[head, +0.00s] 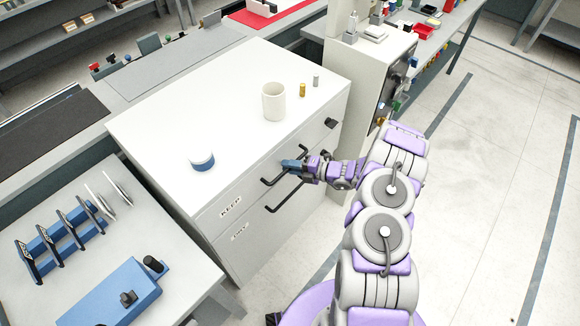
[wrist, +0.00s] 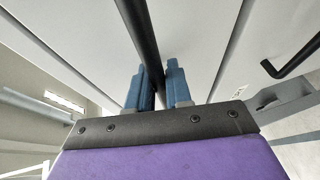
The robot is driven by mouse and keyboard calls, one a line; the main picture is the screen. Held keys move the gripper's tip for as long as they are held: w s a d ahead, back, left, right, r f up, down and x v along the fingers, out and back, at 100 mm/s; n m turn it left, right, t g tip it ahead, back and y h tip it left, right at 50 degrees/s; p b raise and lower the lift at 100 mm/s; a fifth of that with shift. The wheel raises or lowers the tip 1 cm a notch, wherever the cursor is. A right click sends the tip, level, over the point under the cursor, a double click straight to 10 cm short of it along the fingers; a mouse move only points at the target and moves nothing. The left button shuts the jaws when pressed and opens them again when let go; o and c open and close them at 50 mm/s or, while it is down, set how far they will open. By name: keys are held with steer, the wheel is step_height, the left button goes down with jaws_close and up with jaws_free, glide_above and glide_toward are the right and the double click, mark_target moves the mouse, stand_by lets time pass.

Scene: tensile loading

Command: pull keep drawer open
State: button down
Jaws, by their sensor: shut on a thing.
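The white cabinet (head: 150,135) has an upper drawer with a label reading KEEP (head: 231,206) and a dark bar handle (head: 272,181). My gripper (head: 289,165) has its blue fingers on this handle, near the middle of the bar. In the wrist view the handle (wrist: 139,30) runs down between the two blue fingers (wrist: 160,84), which are closed around it. The drawer front looks flush with the cabinet, with no gap that I can see. My fingers hide part of the handle.
A lower drawer has its own dark handle (head: 271,209) just below. On the cabinet top stand a white mug (head: 273,101), a blue-and-white round container (head: 202,161) and small brass (head: 303,90) and grey cylinders (head: 316,81). Open floor (head: 490,190) lies at the right.

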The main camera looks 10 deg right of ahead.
steer(key=shift+s+f, duration=0.1)
steer(key=s+d+p, duration=0.5)
steer(key=s+d, duration=0.3)
steer(key=s, duration=0.3)
steer(key=s+d+p, duration=0.5)
steer(key=s+d, duration=0.2)
steer(key=s, duration=0.4)
steer(key=shift+d, duration=0.35)
steer(key=shift+w+f, duration=0.1)
steer(key=c, duration=1.4)
jaws_free()
steer(key=shift+w, duration=0.1)
steer(key=v, duration=1.7)
steer(key=shift+d, duration=0.2)
